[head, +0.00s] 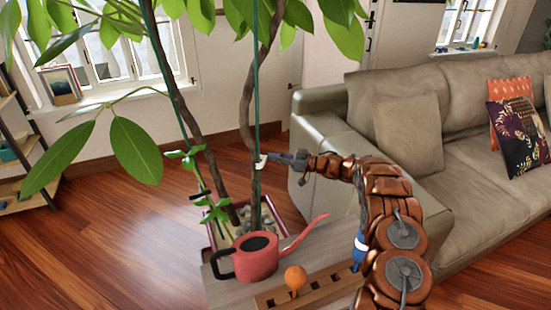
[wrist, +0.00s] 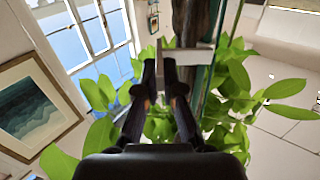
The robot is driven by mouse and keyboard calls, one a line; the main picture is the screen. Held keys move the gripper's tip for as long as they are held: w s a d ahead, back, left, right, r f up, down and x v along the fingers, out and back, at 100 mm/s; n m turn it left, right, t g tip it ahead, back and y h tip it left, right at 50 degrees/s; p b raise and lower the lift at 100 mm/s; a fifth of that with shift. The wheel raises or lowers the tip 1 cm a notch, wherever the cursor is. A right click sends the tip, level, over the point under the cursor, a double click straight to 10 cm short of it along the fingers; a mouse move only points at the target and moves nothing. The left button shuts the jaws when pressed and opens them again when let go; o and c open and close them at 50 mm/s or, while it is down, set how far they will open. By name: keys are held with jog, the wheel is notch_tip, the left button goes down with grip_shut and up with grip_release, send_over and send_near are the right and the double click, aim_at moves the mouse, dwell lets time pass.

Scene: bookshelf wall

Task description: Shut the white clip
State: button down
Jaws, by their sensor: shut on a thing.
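The white clip (head: 261,162) is small and sits at the green stake (head: 256,95) and the brown plant stem (head: 254,190) in the head view. In the wrist view the clip (wrist: 190,57) is a pale bar lying across the dark stem (wrist: 195,22), beside the green stake. My gripper (head: 270,159) reaches in from the right, level with the clip. Its two fingers (wrist: 159,66) are close together on the clip's left end. Whether the clip is fully closed around the stem and stake cannot be told.
A red watering can (head: 257,257) and a wooden rack with an orange-knobbed tool (head: 295,279) stand on a small table below my arm. The plant's pot (head: 215,236) is behind it. A sofa (head: 345,135) is right; leaves crowd above. Open floor lies left.

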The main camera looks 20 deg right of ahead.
jog(key=c, duration=1.3)
grip_release()
jog(key=v, duration=1.2)
jog(key=shift+r, duration=0.1)
